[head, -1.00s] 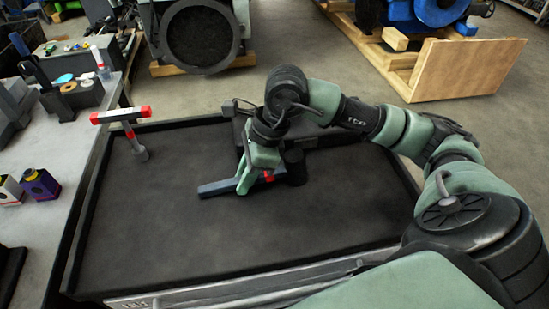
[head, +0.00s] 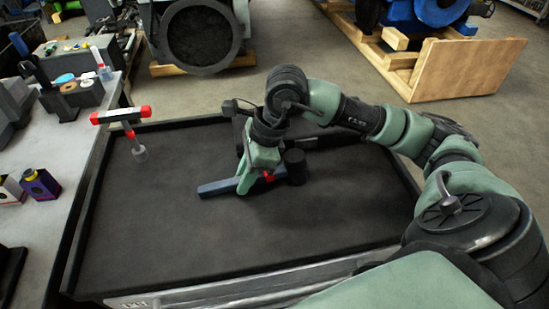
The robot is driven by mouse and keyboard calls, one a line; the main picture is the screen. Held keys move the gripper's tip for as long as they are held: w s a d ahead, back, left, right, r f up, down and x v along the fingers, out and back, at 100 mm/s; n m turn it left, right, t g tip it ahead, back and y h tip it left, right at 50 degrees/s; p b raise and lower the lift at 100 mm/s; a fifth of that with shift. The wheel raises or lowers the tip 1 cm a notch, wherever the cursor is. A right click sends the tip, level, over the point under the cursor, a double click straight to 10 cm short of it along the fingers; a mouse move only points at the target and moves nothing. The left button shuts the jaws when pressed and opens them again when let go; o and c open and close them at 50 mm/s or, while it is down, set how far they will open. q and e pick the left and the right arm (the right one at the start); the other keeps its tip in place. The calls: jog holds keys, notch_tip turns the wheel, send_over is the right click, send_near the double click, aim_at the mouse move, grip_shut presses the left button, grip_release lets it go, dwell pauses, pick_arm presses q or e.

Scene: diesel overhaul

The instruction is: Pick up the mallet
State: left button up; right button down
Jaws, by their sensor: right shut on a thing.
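The mallet has a dark cylindrical head (head: 295,167) and a blue-grey handle (head: 217,188). I cannot tell whether the mallet is clear of the tray floor. My left gripper is not in view.
A red-and-grey T-shaped tool (head: 130,134) stands at the tray's left back. A grey bench (head: 65,140) with small boxes and rolls runs along the left. Engines on wooden pallets (head: 205,65) stand behind. The tray's front and left are clear.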

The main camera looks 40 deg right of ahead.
jog(key=shift+r, duration=0.15)
notch_tip(320, 180, up, 20)
jog(key=b, duration=0.1)
jog(key=shift+b, duration=0.3)
dwell(0.3)
dwell(2.0)
notch_tip(320, 180, up, 4)
jog(key=p, duration=0.3)
jog(key=shift+f, duration=0.2)
